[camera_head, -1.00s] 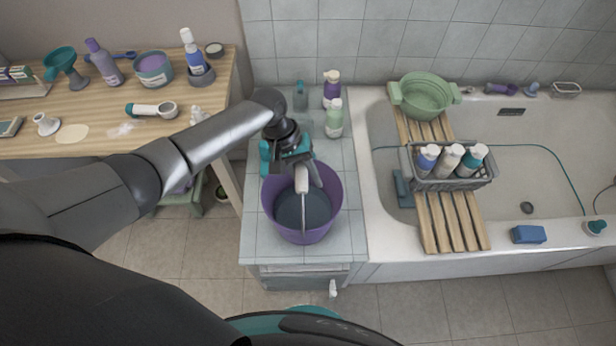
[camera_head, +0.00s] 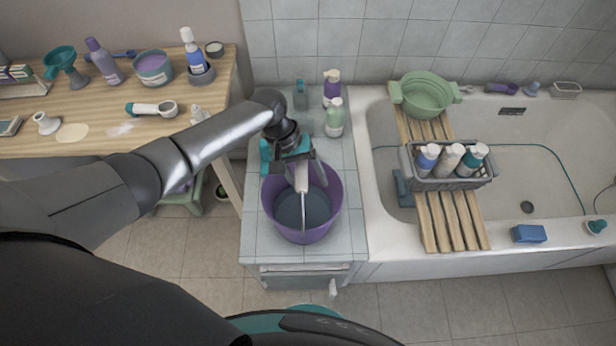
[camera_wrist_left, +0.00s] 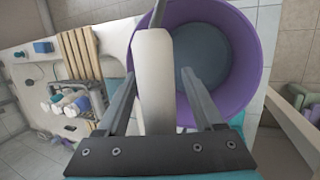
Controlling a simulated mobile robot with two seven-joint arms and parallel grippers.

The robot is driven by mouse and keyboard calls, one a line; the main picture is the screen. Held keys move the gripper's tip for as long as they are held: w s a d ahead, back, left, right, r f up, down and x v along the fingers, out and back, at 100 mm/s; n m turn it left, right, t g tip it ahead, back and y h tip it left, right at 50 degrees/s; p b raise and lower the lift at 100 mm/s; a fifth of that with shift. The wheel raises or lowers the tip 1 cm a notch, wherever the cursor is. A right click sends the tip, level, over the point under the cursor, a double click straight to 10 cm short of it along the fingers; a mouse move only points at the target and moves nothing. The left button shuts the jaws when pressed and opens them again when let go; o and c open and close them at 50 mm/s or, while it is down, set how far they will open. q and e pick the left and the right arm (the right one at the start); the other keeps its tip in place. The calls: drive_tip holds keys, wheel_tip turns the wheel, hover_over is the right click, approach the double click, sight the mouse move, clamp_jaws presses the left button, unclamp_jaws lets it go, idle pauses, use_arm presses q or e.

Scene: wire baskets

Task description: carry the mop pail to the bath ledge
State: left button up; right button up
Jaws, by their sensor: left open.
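The mop pail (camera_head: 330,215) is a purple bucket with a dark grey-blue inside. It stands upright on the tiled ledge (camera_head: 262,240) beside the bath. Its handle is raised, with a pale grip (camera_head: 301,178) at the top. My left gripper (camera_head: 308,173) is over the pail with its jaws apart, one finger on each side of the grip. In the left wrist view the pale grip (camera_wrist_left: 156,85) lies between the two open fingers (camera_wrist_left: 160,76), with the pail (camera_wrist_left: 247,60) beyond. Whether a finger touches the grip is unclear. My right gripper is not seen.
Bottles (camera_head: 334,118) stand behind the pail on the ledge. To the right, the bath (camera_head: 380,225) carries a slatted wooden board (camera_head: 432,235) with a grey wire basket (camera_head: 425,183) and a green basin (camera_head: 426,98). A cluttered wooden table (camera_head: 90,148) is at the left.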

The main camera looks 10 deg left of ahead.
use_arm(q)
drive_tip(key=shift+r, duration=0.1)
drive_tip(key=shift+p+v, duration=3.65)
drive_tip(key=shift+v, duration=0.3)
drive_tip(key=p+v, duration=0.2)
drive_tip(key=v, duration=1.3)
